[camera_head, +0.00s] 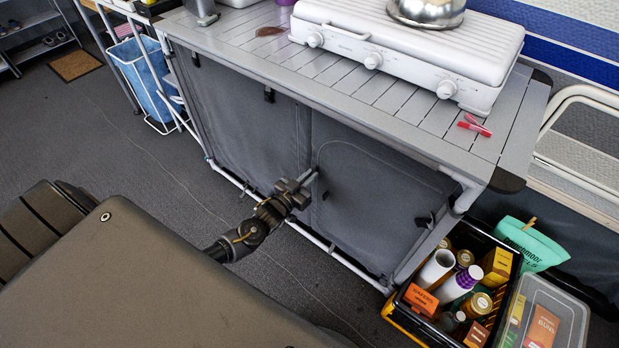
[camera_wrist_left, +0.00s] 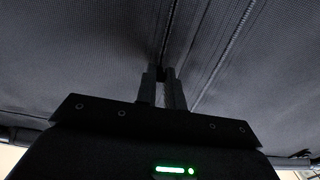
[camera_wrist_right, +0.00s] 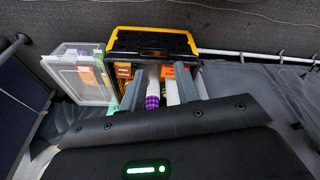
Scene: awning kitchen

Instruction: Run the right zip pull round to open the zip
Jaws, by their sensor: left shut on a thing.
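The grey cloth front of the cabinet has a right door panel (camera_head: 375,190) outlined by a curved zip line. My left gripper (camera_head: 309,179) is at the lower left side of this panel, against the cloth. In the left wrist view its fingers (camera_wrist_left: 163,78) are close together on a small dark thing at the zip seam (camera_wrist_left: 170,35). I take it for the right zip pull, mostly hidden between the fingers. The panel looks flat and closed over the cabinet. My right gripper (camera_wrist_right: 162,92) is open and empty in the right wrist view, above the crate; the head view does not show it.
A white stove (camera_head: 410,45) with a metal kettle (camera_head: 427,10) and red pegs (camera_head: 474,126) are on the slatted top. A black-and-yellow crate (camera_head: 398,318) of bottles and packets stands right of the cabinet, beside a clear box (camera_head: 560,305). A white rail (camera_head: 345,262) runs along the cabinet's foot.

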